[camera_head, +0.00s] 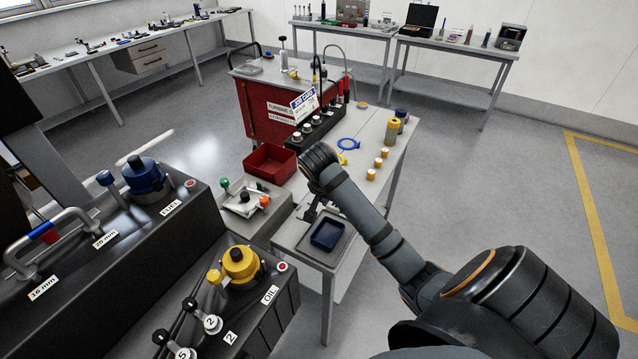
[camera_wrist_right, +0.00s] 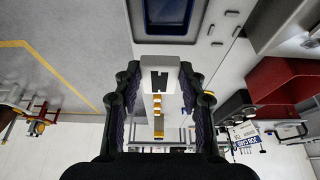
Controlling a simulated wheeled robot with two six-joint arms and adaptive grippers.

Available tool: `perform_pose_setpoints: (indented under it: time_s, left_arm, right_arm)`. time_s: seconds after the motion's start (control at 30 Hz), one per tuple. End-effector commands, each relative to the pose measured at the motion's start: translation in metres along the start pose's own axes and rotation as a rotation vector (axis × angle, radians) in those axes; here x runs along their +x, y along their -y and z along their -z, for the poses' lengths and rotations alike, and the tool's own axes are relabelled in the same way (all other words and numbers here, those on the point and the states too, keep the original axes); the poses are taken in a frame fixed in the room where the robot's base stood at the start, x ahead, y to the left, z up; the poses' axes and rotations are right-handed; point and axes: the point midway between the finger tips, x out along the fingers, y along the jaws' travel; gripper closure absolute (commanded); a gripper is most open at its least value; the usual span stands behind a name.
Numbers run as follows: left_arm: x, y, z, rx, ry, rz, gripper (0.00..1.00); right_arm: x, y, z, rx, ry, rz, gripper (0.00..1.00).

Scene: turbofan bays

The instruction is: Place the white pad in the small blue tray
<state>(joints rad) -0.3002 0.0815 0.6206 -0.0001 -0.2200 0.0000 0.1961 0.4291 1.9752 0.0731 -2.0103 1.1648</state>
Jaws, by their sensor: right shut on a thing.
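The small blue tray (camera_head: 327,236) lies on a grey mat near the front end of the narrow table. It also shows at the top of the wrist view (camera_wrist_right: 168,14). My right gripper (camera_head: 309,211) is low over the table, just behind and left of the tray, mostly hidden by its own arm in the head view. In the wrist view the right gripper (camera_wrist_right: 159,84) is shut on the white pad (camera_wrist_right: 158,64), which has a black mark on its face. The pad is beside the tray, apart from it. My left gripper is not in view.
A red bin (camera_head: 270,165) and a grey tray with coloured knobs (camera_head: 243,200) stand left of the blue tray. Several orange-and-white cylinders (camera_head: 378,162) and a blue ring (camera_head: 349,144) are farther back. Dark FUEL and OIL panels (camera_head: 226,288) fill the front left.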

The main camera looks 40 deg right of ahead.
Motion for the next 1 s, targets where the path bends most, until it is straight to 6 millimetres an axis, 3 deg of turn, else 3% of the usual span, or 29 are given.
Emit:
perform_pose_setpoints:
  time_s: [0.27, 0.63, 0.93, 1.0]
  left_arm:
    - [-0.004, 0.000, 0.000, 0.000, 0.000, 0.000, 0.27]
    - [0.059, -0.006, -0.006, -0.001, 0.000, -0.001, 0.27]
    - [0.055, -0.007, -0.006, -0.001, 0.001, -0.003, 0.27]
    - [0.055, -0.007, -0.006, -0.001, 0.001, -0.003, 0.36]
  right_arm:
    - [-0.003, -0.011, -0.002, 0.000, 0.001, 0.000, 0.81]
    - [0.056, -0.011, -0.026, 0.000, 0.001, 0.000, 0.81]
    - [0.051, -0.011, -0.024, 0.000, 0.001, 0.000, 0.81]
    - [0.051, -0.011, -0.024, 0.000, 0.001, 0.000, 0.81]
